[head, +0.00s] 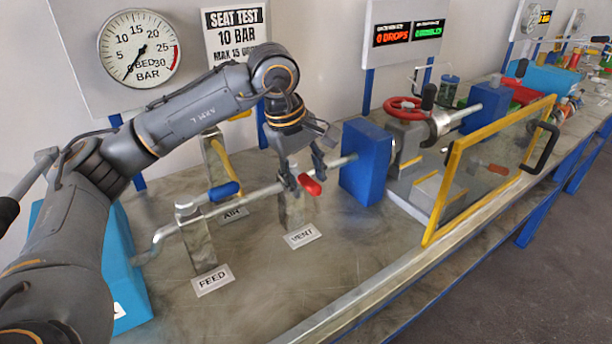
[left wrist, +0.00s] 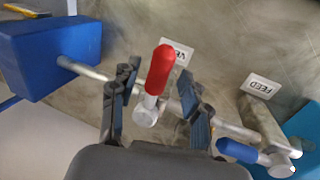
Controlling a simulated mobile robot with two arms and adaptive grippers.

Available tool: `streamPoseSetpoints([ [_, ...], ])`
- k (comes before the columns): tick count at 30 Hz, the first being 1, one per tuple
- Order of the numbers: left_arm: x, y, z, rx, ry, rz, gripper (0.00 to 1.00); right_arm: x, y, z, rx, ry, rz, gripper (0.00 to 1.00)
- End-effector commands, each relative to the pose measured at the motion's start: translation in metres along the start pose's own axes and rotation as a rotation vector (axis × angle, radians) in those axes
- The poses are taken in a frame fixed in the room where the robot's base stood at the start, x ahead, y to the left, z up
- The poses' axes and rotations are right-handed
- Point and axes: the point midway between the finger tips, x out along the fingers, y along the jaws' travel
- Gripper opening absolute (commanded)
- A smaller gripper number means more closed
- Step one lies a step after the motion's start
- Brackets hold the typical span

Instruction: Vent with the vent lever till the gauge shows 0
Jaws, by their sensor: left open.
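The red vent lever (head: 312,184) sits on the valve above the VENT label (head: 302,236). In the left wrist view the red vent lever (left wrist: 161,70) lies crosswise to the pipe. My left gripper (head: 304,166) is open at the lever, with its fingers (left wrist: 160,88) on either side and gaps visible in the wrist view. The round pressure gauge (head: 140,48) hangs on the back panel; its needle points down left, close to the 0 mark. My right gripper is not in view.
The blue FEED lever (head: 224,191) is left of the vent valve, above the FEED label (head: 213,280). A blue block (head: 366,162) stands right of my gripper. A yellow-framed clear guard (head: 490,165) is further right. The bench front is clear.

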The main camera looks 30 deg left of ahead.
Motion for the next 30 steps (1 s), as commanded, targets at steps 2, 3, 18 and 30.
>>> streamPoseSetpoints([
  [2,-0.003,0.001,0.0,-0.001,0.001,0.002,0.46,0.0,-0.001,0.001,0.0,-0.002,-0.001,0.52],
  [3,-0.006,0.001,0.0,-0.001,0.001,0.003,0.46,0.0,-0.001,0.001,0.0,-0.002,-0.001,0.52],
  [18,-0.099,0.001,0.0,0.0,0.001,0.003,0.46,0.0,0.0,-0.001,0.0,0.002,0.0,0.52],
  [30,-0.12,0.0,0.0,0.001,0.0,-0.001,0.46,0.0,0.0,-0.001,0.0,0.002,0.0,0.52],
])
